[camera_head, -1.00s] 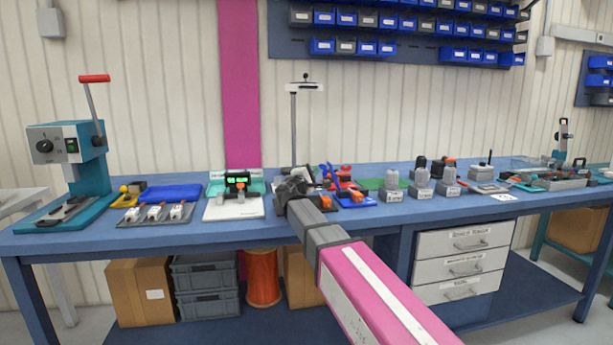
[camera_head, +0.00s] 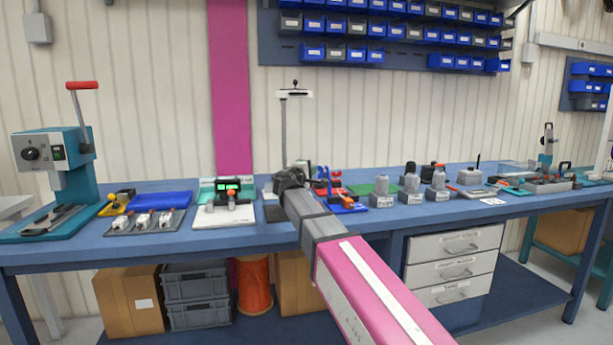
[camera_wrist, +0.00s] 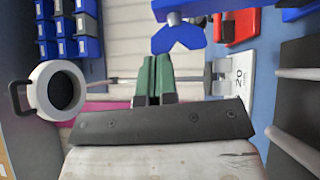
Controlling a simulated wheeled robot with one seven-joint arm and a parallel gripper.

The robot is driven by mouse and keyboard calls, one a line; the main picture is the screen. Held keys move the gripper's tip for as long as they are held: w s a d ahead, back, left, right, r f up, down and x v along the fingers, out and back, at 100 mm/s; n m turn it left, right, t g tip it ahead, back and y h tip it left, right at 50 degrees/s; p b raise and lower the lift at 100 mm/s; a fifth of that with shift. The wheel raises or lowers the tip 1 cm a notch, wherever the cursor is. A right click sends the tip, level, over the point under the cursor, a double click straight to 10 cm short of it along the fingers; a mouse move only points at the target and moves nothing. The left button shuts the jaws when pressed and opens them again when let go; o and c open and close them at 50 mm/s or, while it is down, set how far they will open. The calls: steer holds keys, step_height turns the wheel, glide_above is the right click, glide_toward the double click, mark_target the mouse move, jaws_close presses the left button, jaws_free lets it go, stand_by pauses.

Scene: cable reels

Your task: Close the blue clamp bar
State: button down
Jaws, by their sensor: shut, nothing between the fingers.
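The blue clamp bar (camera_wrist: 190,12) shows at the top of the wrist view, with a V-shaped blue piece (camera_wrist: 178,38) under it. In the head view a blue and red fixture (camera_head: 343,207) stands on the bench, just right of my gripper (camera_head: 290,180). In the wrist view my gripper (camera_wrist: 153,62) has its green fingers together, with nothing between them. The fingertips lie just below the V-shaped piece in the picture; I cannot tell whether they touch. The bar's far end is out of the wrist view.
A white ring-shaped device (camera_wrist: 58,90) is at left. A slim stand (camera_head: 284,130) rises behind my gripper. Grey bottles (camera_head: 411,182) stand farther right on the blue bench (camera_head: 270,238).

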steer(key=w+d+f+m+g+y, duration=0.1)
steer(key=d+m+g+y, duration=0.1)
steer(key=d, duration=0.3)
steer(key=w+d+m+g+y, duration=0.2)
steer(key=d+m+y, duration=0.2)
steer(key=d, duration=0.2)
steer(key=w+d+f+m+g+y, duration=0.1)
steer(key=w+d+m+g+y, duration=0.1)
steer(key=d, duration=0.4)
steer(key=shift+d+f+m+g+y, duration=0.25)
steer(key=shift+m+g+y, duration=0.3)
steer(key=shift+y, duration=0.45)
steer(key=shift+w+d+f+g+y, duration=0.1)
steer(key=shift+d+f+g+y, duration=0.2)
steer(key=shift+f+y, duration=0.25)
steer(key=shift+w+d+f, duration=0.1)
steer(key=shift+d+f, duration=0.2)
steer(key=shift+f, duration=0.35)
steer(key=shift+f, duration=0.1)
